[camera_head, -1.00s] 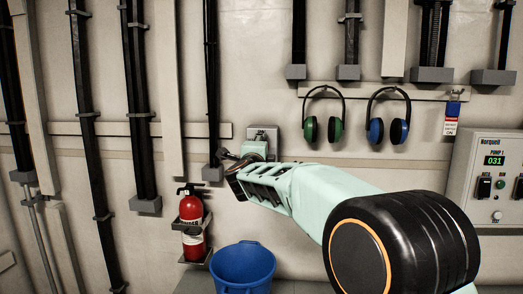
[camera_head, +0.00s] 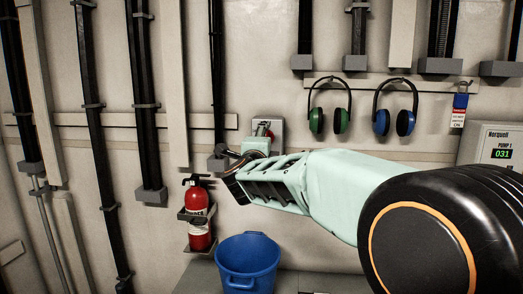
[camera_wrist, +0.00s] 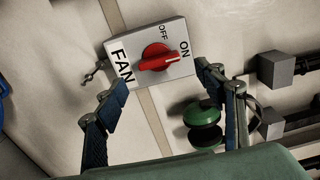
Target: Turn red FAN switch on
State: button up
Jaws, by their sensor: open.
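The FAN switch is a pale box (camera_wrist: 120,50) with a red rotary knob (camera_wrist: 157,58) and the labels FAN, OFF and ON. In the wrist view the knob's long grip lies roughly across the picture, below the OFF and ON labels; I cannot tell for certain which one it points to. In the head view the box (camera_head: 278,128) is on the wall, partly hidden behind my arm, with a bit of red showing. My gripper (camera_wrist: 160,82) is open and empty, its two fingers spread below and either side of the knob, apart from it.
Green earmuffs (camera_head: 329,118) and blue earmuffs (camera_head: 394,120) hang right of the switch. A fire extinguisher (camera_head: 197,212) and blue bucket (camera_head: 248,262) are below left. A blue padlock (camera_head: 461,101) with a tag and a pump panel (camera_head: 487,148) are at right.

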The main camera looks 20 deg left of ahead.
jog(key=v, duration=0.6)
jog(key=shift+s, duration=0.15)
jog(key=shift+d, duration=0.1)
